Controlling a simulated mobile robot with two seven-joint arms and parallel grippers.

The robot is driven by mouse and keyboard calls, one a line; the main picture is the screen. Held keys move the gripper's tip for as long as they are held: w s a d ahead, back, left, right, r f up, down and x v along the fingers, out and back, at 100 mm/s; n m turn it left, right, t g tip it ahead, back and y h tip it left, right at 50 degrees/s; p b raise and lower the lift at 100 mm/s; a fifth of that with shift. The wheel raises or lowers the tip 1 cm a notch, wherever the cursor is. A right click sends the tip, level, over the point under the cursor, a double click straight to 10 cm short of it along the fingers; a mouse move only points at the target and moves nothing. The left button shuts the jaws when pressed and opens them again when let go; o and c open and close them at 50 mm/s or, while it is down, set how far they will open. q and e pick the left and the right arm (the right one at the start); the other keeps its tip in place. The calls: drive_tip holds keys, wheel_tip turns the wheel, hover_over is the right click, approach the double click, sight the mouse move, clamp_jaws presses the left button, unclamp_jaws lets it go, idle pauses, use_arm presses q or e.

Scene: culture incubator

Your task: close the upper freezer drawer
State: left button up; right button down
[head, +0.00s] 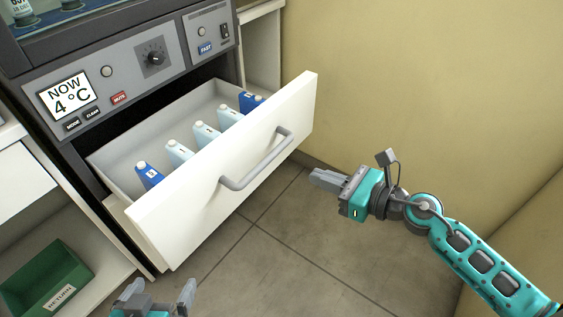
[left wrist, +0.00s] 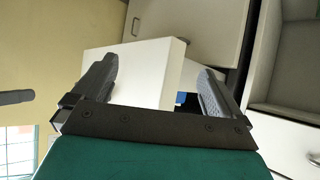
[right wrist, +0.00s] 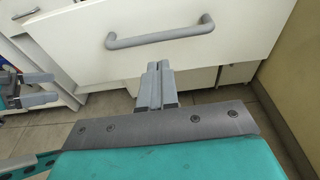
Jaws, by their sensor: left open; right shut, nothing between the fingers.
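The upper freezer drawer (head: 225,172) is pulled out, with a white front and a grey bar handle (head: 256,160). Blue and pale bottles (head: 205,135) stand in a row inside it. My right gripper (head: 318,178) is shut and empty, to the right of the drawer front and apart from it. In the right wrist view its fingers (right wrist: 155,85) point at the front, below the handle (right wrist: 160,35). My left gripper (head: 160,292) is open and empty, low in the head view near the drawer's lower left corner. In the left wrist view the white drawer panel (left wrist: 140,65) shows between and beyond its fingers.
The control panel (head: 130,65) with a 4 °C display is above the drawer. A green bin (head: 45,275) labelled RETURN sits on a low shelf at left. A beige wall (head: 420,80) stands at right. Tiled floor in front is clear.

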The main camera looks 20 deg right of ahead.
sight(271, 160)
drive_tip(key=x, duration=1)
drive_tip(key=shift+w+a, duration=0.1)
drive_tip(key=shift+a, duration=0.05)
use_arm(q)
drive_tip(key=shift+f, duration=0.25)
drive_tip(key=shift+w, duration=0.1)
